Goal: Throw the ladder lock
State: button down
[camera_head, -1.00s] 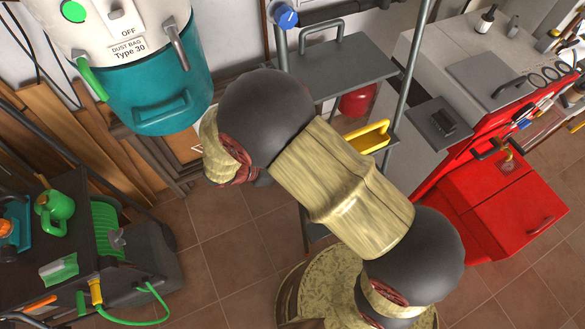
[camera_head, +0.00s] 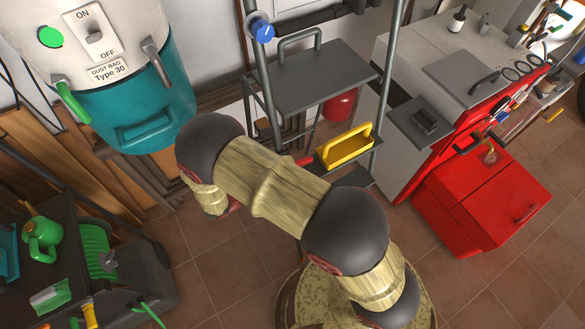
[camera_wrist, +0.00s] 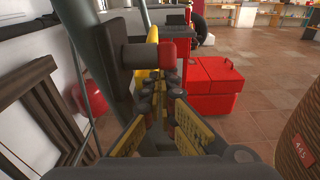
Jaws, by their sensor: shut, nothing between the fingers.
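The grey ladder (camera_head: 325,80) stands beyond my arm in the head view, with flat steps and tubular rails. In the wrist view, a dark round bar with a red end (camera_wrist: 167,54) sticks out to the right from a dark upright plate (camera_wrist: 113,60) on the ladder; it looks like the ladder lock. A small red piece (camera_head: 304,160) shows beside the ladder in the head view, perhaps the same part. My gripper (camera_wrist: 164,82) is shut and empty, its fingertips just below the red end in the picture. I cannot tell whether they touch. My arm hides the gripper in the head view.
Tiled floor is open between the cart and my base.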

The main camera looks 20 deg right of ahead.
jog(key=shift+f, duration=0.1)
jog(key=shift+f+b, duration=0.25)
jog(key=shift+b, duration=0.05)
jog(key=s+a+f, duration=0.3)
jog(key=a, duration=0.7)
jog(key=shift+a, duration=0.35)
